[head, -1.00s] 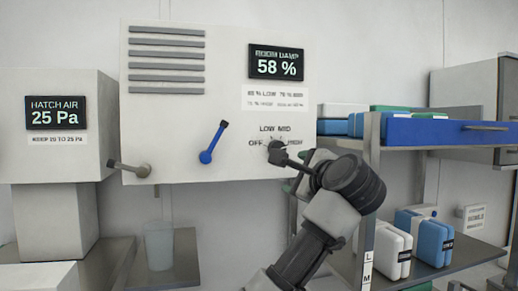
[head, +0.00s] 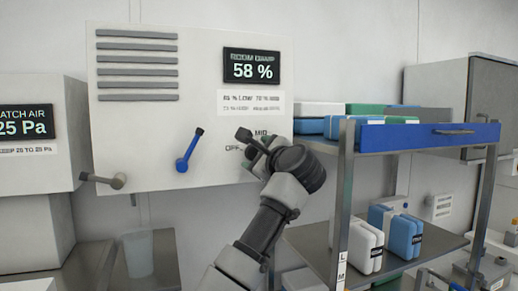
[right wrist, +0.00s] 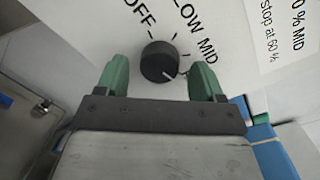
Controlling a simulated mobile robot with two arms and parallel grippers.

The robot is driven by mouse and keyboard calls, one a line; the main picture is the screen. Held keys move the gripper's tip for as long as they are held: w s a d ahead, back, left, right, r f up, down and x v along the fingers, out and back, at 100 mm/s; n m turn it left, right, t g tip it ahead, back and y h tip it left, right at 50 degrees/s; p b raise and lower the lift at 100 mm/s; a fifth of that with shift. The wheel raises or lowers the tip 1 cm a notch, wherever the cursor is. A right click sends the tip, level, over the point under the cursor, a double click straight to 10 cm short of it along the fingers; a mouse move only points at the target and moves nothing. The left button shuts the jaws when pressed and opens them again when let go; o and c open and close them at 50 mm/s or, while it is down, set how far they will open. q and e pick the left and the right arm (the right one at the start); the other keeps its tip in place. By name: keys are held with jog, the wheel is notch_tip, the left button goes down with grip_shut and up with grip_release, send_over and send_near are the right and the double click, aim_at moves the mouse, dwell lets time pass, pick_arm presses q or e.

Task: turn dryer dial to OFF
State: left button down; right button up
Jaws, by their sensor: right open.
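The dryer dial is a round black knob (right wrist: 160,62) with a white pointer line, on the white dryer panel (head: 150,130). In the right wrist view the pointer aims to the lower right, away from OFF and past LOW and MID. The HIGH label is not visible there. My right gripper (right wrist: 160,80) is open, with one green finger on each side of the dial and visible gaps between. In the head view my right gripper (head: 254,146) covers the dial and part of its labels. My left gripper is not in view.
A blue lever (head: 187,152) and a grey lever (head: 103,181) stick out left of the dial. The display (head: 251,65) reads 58 %. A shelf with a blue front (head: 410,135) and boxes stands close on the right of my arm.

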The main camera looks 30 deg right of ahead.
jog(key=shift+w, duration=0.15)
jog(key=shift+c, duration=0.4)
jog(key=c, duration=0.8)
jog(key=shift+c, duration=0.2)
